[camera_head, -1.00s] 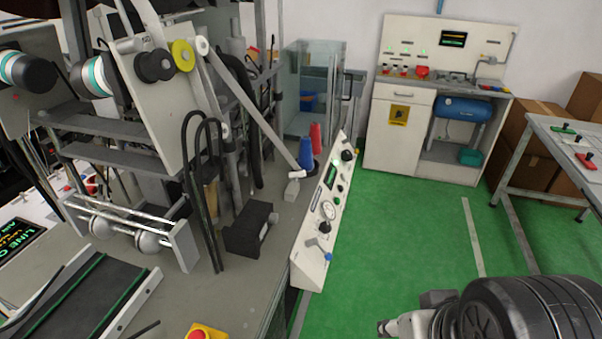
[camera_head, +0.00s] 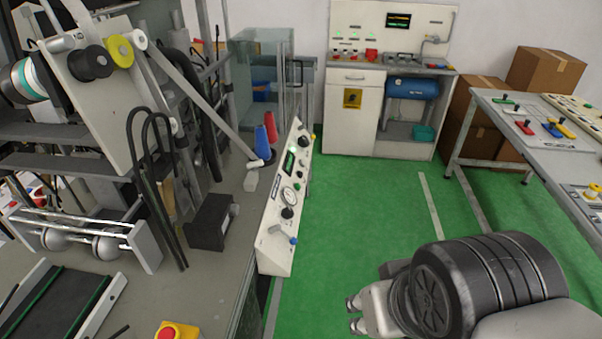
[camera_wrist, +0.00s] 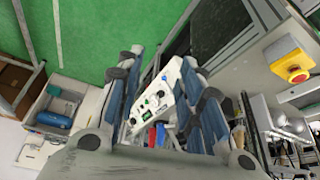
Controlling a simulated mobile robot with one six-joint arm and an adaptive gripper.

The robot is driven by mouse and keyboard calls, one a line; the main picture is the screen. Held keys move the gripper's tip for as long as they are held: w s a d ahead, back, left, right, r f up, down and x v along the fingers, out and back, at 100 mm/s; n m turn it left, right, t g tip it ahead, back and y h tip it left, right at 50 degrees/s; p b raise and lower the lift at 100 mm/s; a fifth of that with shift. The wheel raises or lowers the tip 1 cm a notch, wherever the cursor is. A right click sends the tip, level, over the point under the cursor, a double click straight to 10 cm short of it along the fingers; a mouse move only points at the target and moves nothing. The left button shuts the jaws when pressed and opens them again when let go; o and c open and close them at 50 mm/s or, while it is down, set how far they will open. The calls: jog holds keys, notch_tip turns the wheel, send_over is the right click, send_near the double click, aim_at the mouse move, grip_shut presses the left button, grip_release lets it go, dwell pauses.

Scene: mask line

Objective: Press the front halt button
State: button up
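The front halt button is a red mushroom button on a yellow box (camera_head: 178,332), at the bottom edge of the head view on the machine's near edge. The lower part of its box is cut off there. In the wrist view the red button on its yellow box (camera_wrist: 295,73) shows at the upper right, clear of my fingers. My gripper (camera_wrist: 162,62) is open and empty, its two fingers spread apart. In the head view only part of my gripper (camera_head: 357,313) shows at the lower right, over the green floor, well to the right of the button.
A tilted white control panel (camera_head: 282,205) stands at the machine's edge. A dark conveyor belt (camera_head: 50,310) lies left of the button. A white workbench (camera_head: 352,110) is at the back, and a grey table (camera_head: 545,135) is on the right. The green floor between is clear.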

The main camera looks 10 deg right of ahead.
grip_shut()
dwell(1.4)
